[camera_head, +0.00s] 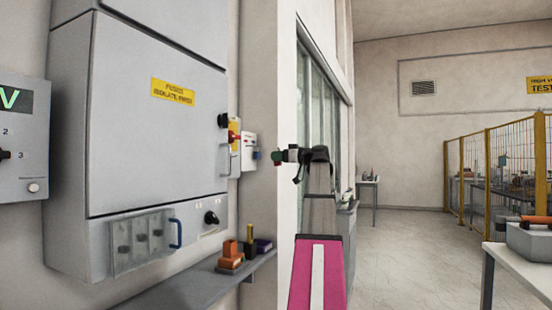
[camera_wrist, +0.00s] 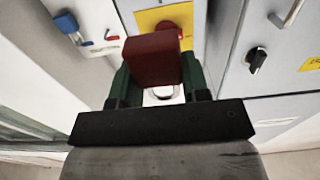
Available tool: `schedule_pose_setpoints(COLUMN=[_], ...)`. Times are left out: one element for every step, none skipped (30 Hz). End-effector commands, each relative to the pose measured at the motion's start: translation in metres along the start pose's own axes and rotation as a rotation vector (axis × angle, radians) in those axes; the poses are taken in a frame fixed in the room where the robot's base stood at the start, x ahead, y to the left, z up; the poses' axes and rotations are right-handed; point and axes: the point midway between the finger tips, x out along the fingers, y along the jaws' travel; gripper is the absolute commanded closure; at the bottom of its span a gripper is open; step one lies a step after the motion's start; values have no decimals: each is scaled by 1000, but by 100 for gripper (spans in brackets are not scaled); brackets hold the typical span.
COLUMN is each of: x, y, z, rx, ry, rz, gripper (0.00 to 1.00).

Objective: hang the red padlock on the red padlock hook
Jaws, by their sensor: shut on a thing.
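The red padlock (camera_wrist: 152,58) is held between the green-tipped fingers of my gripper (camera_wrist: 154,80) in the wrist view. Its red body faces the camera, and a pale curved part, perhaps its shackle, shows below it. In the head view my gripper (camera_head: 277,157) is in the air, right of the grey cabinet, and the padlock is hardly visible there. A white plate (camera_wrist: 98,38) on the wall carries a blue padlock (camera_wrist: 66,23) and a small red part (camera_wrist: 111,36), perhaps the red padlock hook. The held padlock is right of this plate in the wrist view, apart from it.
The grey cabinet (camera_head: 150,130) has a red switch (camera_head: 234,136) on a yellow plate. A shelf (camera_head: 190,285) below holds orange, dark and purple blocks. A window is behind my arm. Open floor lies to the right, before a yellow-framed fence (camera_head: 487,165).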

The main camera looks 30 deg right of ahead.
Motion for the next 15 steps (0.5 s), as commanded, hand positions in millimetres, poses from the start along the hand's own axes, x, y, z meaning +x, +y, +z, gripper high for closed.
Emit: schedule_pose_setpoints(x=[-2,-4,-6,-7,-8,-10,-11,-13,-14,-16,-17,-18,-20,-21,-23], y=[0,0,0,0,0,0,0,0,0,0,0,0,0,0,0], z=[0,0,0,0,0,0,0,0,0,0,0,0,0,0,0], rx=[0,0,0,0,0,0,0,0,0,0,0,0,0,0,0], ry=[0,0,0,0,0,0,0,0,0,0,0,0,0,0,0], rz=[0,0,0,0,0,0,0,0,0,0,0,0,0,0,1], gripper=[83,83,83,83,83,83,83,83,83,83,83,83,83,83,83])
